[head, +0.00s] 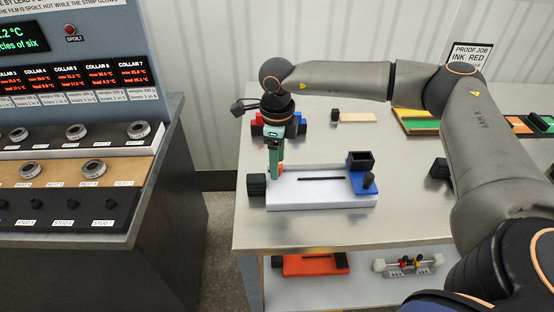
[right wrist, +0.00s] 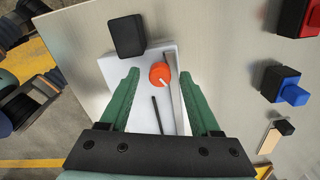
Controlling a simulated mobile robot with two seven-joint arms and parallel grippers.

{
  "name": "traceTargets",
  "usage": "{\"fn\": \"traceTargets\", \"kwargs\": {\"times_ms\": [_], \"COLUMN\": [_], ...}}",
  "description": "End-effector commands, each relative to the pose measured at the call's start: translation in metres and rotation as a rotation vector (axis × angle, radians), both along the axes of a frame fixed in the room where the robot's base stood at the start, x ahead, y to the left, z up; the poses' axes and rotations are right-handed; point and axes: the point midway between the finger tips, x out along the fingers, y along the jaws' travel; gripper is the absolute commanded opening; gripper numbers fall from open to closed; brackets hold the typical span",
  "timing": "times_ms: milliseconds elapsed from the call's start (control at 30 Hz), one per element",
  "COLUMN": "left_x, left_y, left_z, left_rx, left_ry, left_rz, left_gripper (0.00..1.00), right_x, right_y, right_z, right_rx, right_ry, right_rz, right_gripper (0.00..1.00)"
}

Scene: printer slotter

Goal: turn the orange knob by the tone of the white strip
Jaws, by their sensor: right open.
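The orange knob (head: 291,168) sits at the left end of a white slotted block (head: 320,198) on the table. In the right wrist view the knob (right wrist: 160,74) is round with a pale pointer line toward the lower right. My right gripper (head: 276,172) points down over the block's left end. In the right wrist view its green fingers (right wrist: 160,80) are spread apart, with the knob between their tips in the picture; no contact is visible. I cannot tell for sure which surface is the white strip. My left gripper is not in view.
A black block (head: 257,185) stands left of the white block, and a blue holder with a black box (head: 360,161) at its right end. A cream strip (head: 355,117) lies farther back. A control console (head: 75,150) stands left, across a gap.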

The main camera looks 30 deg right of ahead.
Motion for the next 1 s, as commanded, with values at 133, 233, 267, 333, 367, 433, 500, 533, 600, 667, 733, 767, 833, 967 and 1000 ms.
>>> {"fn": "traceTargets", "kwargs": {"times_ms": [133,233,267,333,367,433,500,533,600,667,733,767,833,967,1000], "left_x": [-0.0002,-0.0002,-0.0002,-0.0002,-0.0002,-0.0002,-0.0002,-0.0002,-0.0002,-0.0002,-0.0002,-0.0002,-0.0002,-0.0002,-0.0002], "left_y": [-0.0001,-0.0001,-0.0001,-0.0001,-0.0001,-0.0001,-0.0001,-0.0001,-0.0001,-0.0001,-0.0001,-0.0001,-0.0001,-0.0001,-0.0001], "left_z": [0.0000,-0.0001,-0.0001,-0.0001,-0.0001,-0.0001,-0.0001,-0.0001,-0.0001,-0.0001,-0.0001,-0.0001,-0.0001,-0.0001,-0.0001], "left_rx": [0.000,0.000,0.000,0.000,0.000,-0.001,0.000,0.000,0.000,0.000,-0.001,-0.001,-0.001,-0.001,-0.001], "left_ry": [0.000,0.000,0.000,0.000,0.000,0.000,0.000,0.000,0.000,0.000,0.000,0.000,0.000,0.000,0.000], "left_rz": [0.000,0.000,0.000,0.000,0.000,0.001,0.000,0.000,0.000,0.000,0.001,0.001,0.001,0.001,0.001], "left_gripper": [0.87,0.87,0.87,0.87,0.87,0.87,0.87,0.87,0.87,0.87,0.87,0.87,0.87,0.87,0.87], "right_x": [0.0001,0.0001,0.0001,0.0001,0.0001,0.0002,0.0002,0.0002,0.0002,0.0002,0.0003,0.0003,0.0003,0.0003,0.0004], "right_y": [0.0001,0.0001,0.0001,0.0001,0.0001,0.0002,0.0002,0.0002,0.0002,0.0002,0.0003,0.0003,0.0003,0.0003,0.0002], "right_z": [-0.0035,-0.0034,-0.0033,-0.0032,-0.0032,-0.0031,-0.0030,-0.0030,-0.0029,-0.0029,-0.0028,-0.0028,-0.0027,-0.0027,-0.0026], "right_rx": [0.000,0.000,0.000,0.000,0.000,0.000,0.000,0.000,0.000,0.000,0.000,0.000,0.000,0.000,0.000], "right_ry": [0.000,0.000,0.000,0.000,0.000,0.000,0.000,0.000,0.000,0.000,-0.001,-0.001,-0.001,-0.001,-0.001], "right_rz": [0.000,0.000,0.000,0.000,0.000,0.000,0.000,0.000,0.001,0.001,0.001,0.001,0.001,0.000,0.000], "right_gripper": [0.64,0.64,0.64,0.61,0.58,0.50,0.42,0.39,0.31,0.24,0.17,0.13,0.05,0.00,0.00]}}
